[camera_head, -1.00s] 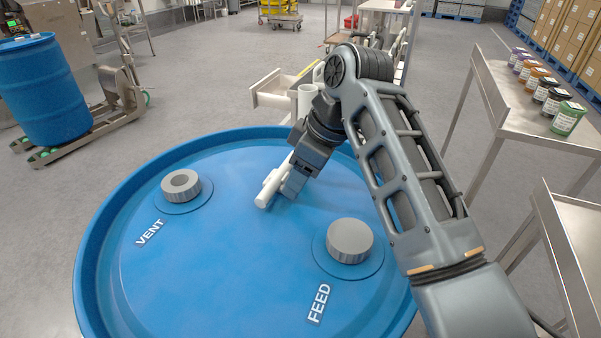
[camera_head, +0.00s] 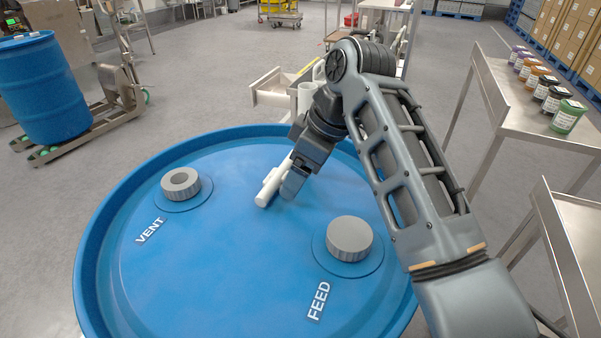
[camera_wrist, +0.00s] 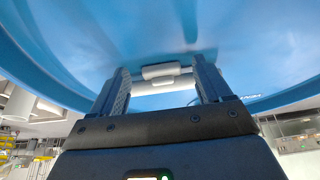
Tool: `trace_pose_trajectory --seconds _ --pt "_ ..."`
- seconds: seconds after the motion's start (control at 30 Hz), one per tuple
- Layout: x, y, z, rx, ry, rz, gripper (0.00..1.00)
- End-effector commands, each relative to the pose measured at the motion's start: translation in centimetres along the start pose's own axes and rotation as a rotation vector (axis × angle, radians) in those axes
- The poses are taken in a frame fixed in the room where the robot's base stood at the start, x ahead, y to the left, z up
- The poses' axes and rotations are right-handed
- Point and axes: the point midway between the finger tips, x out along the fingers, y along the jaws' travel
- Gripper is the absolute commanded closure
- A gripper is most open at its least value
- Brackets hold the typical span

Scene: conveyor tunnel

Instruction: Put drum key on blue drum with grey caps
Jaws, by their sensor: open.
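The blue drum (camera_head: 215,250) fills the foreground, with a grey ring-shaped cap (camera_head: 181,184) by VENT and a solid grey cap (camera_head: 349,239) by FEED. The drum key (camera_head: 269,190), a pale bar, is at the drum's top between and behind the caps. My gripper (camera_head: 284,186) is low over the lid beside the key, partly hiding its far end. In the wrist view, my gripper (camera_wrist: 162,80) has its fingers apart, with the pale key (camera_wrist: 160,71) between the tips. I cannot tell whether the fingers touch it.
Another blue drum (camera_head: 42,90) stands on a wheeled lifter at the left. A metal table (camera_head: 510,105) with several labelled jars is at the right, with another table (camera_head: 580,235) nearer. An open drawer (camera_head: 272,90) is behind the drum. The lid's near middle is clear.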

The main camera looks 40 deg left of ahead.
Motion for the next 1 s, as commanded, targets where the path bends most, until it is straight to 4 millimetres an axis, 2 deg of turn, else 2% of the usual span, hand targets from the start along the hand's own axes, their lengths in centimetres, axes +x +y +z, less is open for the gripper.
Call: trace_pose_trajectory --seconds 0.5,0.7,1.0 --pt "-9.6 0.1 0.0 0.001 0.001 0.002 0.22" --pt "-11.3 0.1 0.0 0.000 0.000 0.001 0.22" --pt "-11.6 0.0 0.0 0.001 0.000 0.000 0.22"
